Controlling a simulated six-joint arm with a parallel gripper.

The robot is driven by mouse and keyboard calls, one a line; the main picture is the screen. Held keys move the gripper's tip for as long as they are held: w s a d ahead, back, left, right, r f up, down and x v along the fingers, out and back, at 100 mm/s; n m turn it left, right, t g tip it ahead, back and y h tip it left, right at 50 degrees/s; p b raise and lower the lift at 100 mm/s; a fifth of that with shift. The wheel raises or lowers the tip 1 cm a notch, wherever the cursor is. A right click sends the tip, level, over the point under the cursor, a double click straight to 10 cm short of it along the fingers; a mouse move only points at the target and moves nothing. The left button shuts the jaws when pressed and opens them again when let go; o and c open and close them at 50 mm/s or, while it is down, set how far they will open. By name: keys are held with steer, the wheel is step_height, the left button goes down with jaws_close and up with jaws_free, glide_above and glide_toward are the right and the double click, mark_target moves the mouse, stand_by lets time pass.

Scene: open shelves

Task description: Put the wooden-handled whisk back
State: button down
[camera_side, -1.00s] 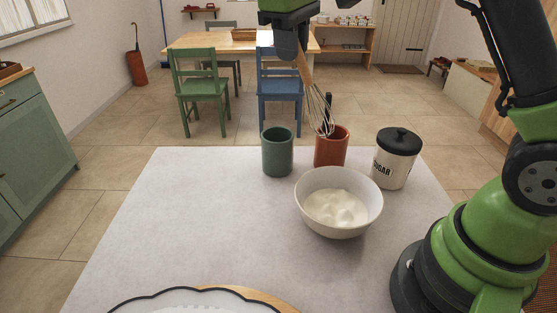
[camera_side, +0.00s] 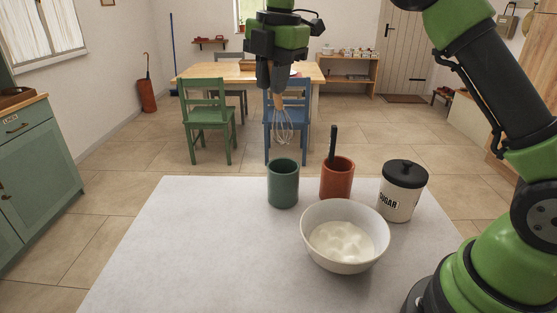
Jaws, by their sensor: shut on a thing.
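The wooden-handled whisk (camera_side: 283,124) hangs wires down from my gripper (camera_side: 279,94), which is shut on its wooden handle. The whisk is upright and its wire end is in the air just above the green cup (camera_side: 283,184). I cannot see into the green cup from here. An orange-red cup (camera_side: 337,179) stands to its right with a black handle (camera_side: 333,143) sticking out of it.
A white bowl (camera_side: 345,264) with a white, lumpy content stands in front of the cups. A sugar canister (camera_side: 401,196) with a black lid stands at the right. The left of the pale worktop (camera_side: 180,250) is clear.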

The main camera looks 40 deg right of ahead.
step_height(320, 180, down, 8)
steer(key=shift+f, duration=0.2)
stand_by(0.3)
steer(key=shift+f, duration=0.6)
steer(key=c, duration=1)
jaws_free()
steer(key=shift+c, duration=0.2)
steer(key=shift+r, duration=0.1)
step_height(320, 180, up, 13)
steer(key=s, duration=0.1)
steer(key=shift+s+d, duration=0.25)
steer(key=shift+s, duration=0.05)
